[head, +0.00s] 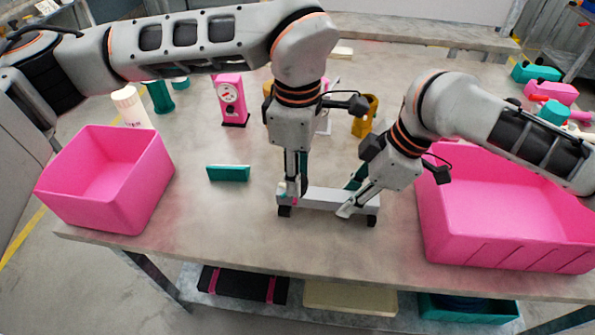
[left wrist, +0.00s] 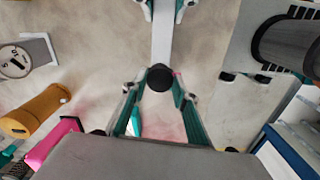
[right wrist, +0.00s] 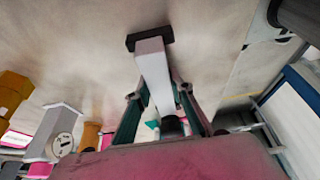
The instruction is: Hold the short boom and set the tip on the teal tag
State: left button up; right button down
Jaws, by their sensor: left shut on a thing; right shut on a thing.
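The short boom (head: 322,199) is a pale grey bar with dark feet, low over or on the table; I cannot tell whether it touches. My left gripper (head: 291,190) is shut on its left end, where small pink and teal spots show. My right gripper (head: 350,205) is shut on it near its right end. The boom also runs between the fingers in the left wrist view (left wrist: 165,40) and right wrist view (right wrist: 155,65). A flat teal block (head: 228,173) lies left of the boom, apart from it; I cannot tell whether it is the teal tag.
A pink bin (head: 135,205) stands at the left and a larger pink bin (head: 500,255) at the right, close to my right arm. A pink gauge unit (head: 231,95), a yellow part (head: 365,115) and a white bottle (head: 129,105) stand further back. The front table strip is clear.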

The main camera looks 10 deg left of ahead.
pick_arm(q)
jog(key=shift+n, duration=0.3)
jog(key=n, duration=0.4)
jog(key=shift+n, duration=0.4)
jog(key=n, duration=0.4)
jog(key=shift+n, duration=0.3)
jog(key=n, duration=0.9)
jog(key=shift+n, duration=0.5)
jog(key=o, duration=1.1)
